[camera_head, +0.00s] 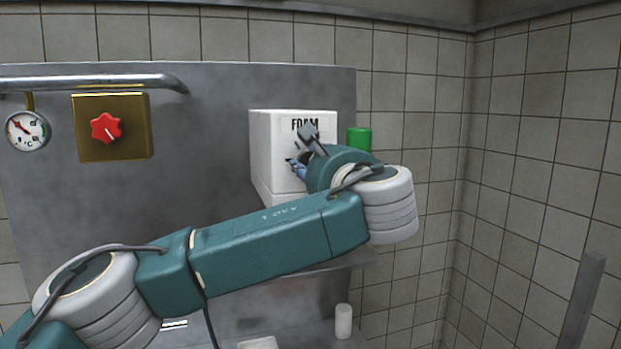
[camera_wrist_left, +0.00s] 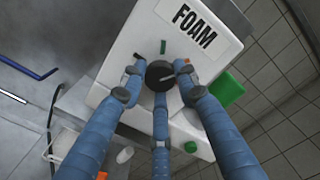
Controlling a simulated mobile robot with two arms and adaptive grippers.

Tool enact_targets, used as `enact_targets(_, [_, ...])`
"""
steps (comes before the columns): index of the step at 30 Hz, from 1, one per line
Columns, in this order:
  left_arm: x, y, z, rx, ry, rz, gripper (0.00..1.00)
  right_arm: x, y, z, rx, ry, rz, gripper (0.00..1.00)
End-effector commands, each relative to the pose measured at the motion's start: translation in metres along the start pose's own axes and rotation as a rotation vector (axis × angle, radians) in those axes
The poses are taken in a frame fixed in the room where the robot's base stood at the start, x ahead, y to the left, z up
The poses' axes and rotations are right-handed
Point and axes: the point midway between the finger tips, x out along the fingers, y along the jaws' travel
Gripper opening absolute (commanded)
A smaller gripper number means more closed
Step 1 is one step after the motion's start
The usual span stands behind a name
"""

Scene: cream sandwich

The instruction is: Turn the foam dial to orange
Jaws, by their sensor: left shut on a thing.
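The white foam box (camera_head: 275,128) is mounted on the grey metal panel and reads FOAM on its front. In the left wrist view, its black round dial (camera_wrist_left: 157,71) has a pale pointer line lying roughly crosswise in the picture. A green mark (camera_wrist_left: 163,47) is beside the dial on the label side; small orange-looking spots near the fingertips are partly covered. My left gripper (camera_wrist_left: 161,82) has its blue fingers closed around the dial. In the head view, my left gripper (camera_head: 298,165) is at the box front and my arm hides the dial. My right gripper is not in view.
A red knob (camera_head: 106,128) on a brass plate and a round gauge (camera_head: 27,130) are at the left, under a metal pipe (camera_head: 90,82). A green object (camera_head: 359,139) is beside the box. A white cylinder (camera_head: 343,321) stands below. Tiled walls close the right side.

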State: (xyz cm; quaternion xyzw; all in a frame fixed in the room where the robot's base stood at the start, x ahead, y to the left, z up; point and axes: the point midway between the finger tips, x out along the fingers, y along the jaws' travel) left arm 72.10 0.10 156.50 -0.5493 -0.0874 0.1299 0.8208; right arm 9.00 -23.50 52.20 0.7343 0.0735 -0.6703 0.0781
Motion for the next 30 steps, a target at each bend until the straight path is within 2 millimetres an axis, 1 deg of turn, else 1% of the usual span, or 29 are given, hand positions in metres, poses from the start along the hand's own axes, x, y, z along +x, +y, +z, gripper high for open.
enact_targets(1, [-0.001, 0.007, -0.004, -0.022, 0.004, 0.002, 0.04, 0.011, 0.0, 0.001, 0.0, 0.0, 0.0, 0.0])
enact_targets(3, [-0.001, 0.005, -0.004, -0.046, 0.005, 0.003, 0.04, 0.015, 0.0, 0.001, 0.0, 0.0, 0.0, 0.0])
enact_targets(14, [-0.001, 0.002, -0.002, -0.063, 0.005, 0.004, 0.04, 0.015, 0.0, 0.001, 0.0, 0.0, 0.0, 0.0])
enact_targets(15, [-0.001, 0.002, -0.002, -0.063, 0.005, 0.004, 0.34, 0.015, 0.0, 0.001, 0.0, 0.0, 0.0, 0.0])
enact_targets(17, [-0.001, 0.002, -0.002, -0.063, 0.005, 0.004, 0.46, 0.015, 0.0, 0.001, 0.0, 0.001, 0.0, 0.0])
enact_targets(18, [-0.001, 0.002, -0.002, -0.063, 0.004, 0.004, 0.49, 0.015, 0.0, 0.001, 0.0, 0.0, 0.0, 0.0])
enact_targets(26, [-0.001, 0.001, -0.001, -0.064, 0.002, 0.002, 0.49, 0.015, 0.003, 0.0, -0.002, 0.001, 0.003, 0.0])
enact_targets(29, [-0.007, 0.001, -0.002, -0.064, 0.002, 0.002, 0.49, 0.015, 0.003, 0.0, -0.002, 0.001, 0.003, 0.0])
enact_targets(30, [-0.013, 0.0, -0.002, -0.064, 0.004, 0.0, 0.49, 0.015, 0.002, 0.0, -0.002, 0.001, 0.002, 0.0])
